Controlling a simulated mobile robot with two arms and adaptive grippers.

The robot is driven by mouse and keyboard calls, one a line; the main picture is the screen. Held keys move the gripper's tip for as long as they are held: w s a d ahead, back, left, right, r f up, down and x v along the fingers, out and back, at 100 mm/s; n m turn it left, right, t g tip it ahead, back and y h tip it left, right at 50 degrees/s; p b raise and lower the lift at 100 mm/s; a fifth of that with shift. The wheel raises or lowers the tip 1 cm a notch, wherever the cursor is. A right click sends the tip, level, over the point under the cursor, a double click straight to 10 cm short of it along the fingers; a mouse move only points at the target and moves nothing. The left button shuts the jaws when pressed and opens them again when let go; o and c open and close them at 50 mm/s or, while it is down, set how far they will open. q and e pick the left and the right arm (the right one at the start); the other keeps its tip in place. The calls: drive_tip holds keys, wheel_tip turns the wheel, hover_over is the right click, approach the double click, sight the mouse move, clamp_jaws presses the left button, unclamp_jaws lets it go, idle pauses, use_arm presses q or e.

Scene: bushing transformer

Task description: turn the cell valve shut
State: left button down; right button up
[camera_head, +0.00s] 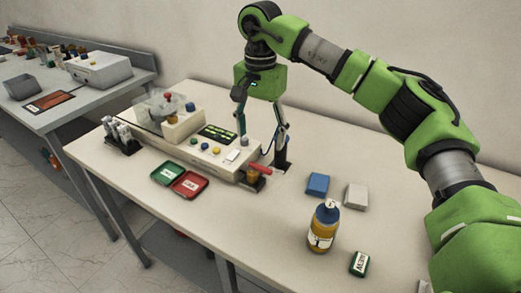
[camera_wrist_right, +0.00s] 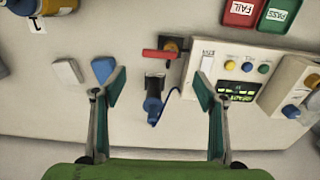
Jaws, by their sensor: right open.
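The cell valve is a small fitting with a red lever (camera_head: 260,168) at the right end of the cream console. In the right wrist view the red lever (camera_wrist_right: 160,55) points left from its dark and brass body (camera_wrist_right: 179,45). My right gripper (camera_head: 262,137) hangs pointing down over the console's back right end, behind the valve in the head view. It also shows in the right wrist view (camera_wrist_right: 160,90), with its fingers wide apart and nothing held. The lever appears beyond the fingertips, apart from them. My left gripper is out of view.
A black holder with a blue part (camera_wrist_right: 154,98) stands between the finger lines in the wrist view. The console (camera_head: 210,148) has buttons and a display. Green (camera_head: 167,172) and red (camera_head: 189,184) trays lie in front. A bottle (camera_head: 323,228) and blue block (camera_head: 318,184) are right.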

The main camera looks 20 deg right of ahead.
drive_tip(key=shift+r, duration=1.6)
